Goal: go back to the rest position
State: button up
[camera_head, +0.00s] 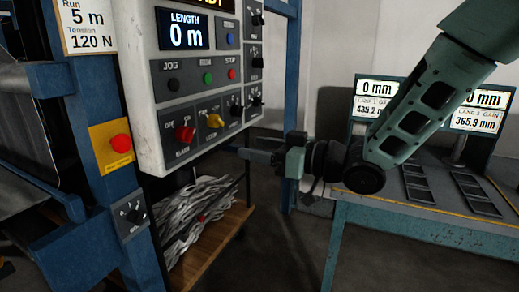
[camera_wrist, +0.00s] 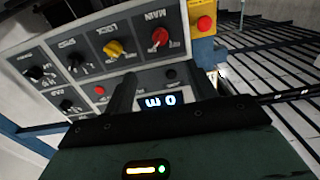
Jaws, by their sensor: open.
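My gripper (camera_head: 245,154) is at the middle of the head view, pointing left, close to the lower right edge of the white control panel (camera_head: 148,125). Its fingers look apart and empty. In the wrist view the two dark fingers (camera_wrist: 163,88) are spread over the panel, which appears upside down. A red knob (camera_wrist: 160,37), a yellow knob (camera_wrist: 113,48) and several black knobs show beyond them. The lit length display (camera_head: 185,30) reads 0 m. I cannot tell whether the fingers touch the panel.
A yellow plate with a red stop button (camera_head: 121,143) is on the blue frame at left. A wooden shelf (camera_head: 215,245) below the panel holds crumpled grey material. A teal bench (camera_head: 400,212) with two displays stands at right. Dark floor (camera_head: 280,255) lies open between them.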

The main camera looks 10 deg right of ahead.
jog(key=s+a+f+m+g+h, duration=0.2)
jog(key=s+f+g+h, duration=0.1)
jog(key=s+f+h, duration=0.5)
jog(key=s+d+f+g+h, duration=0.2)
jog(key=s+g, duration=0.2)
jog(key=s, duration=0.6)
jog(key=s+d+f+g+h, duration=0.2)
jog(key=s+g+h, duration=0.1)
jog(key=s, duration=0.7)
jog(key=shift+s+f+m+g+h, duration=0.25)
jog(key=shift+f+m+g+h, duration=0.1)
jog(key=shift+g, duration=0.15)
jog(key=shift+c, duration=0.3)
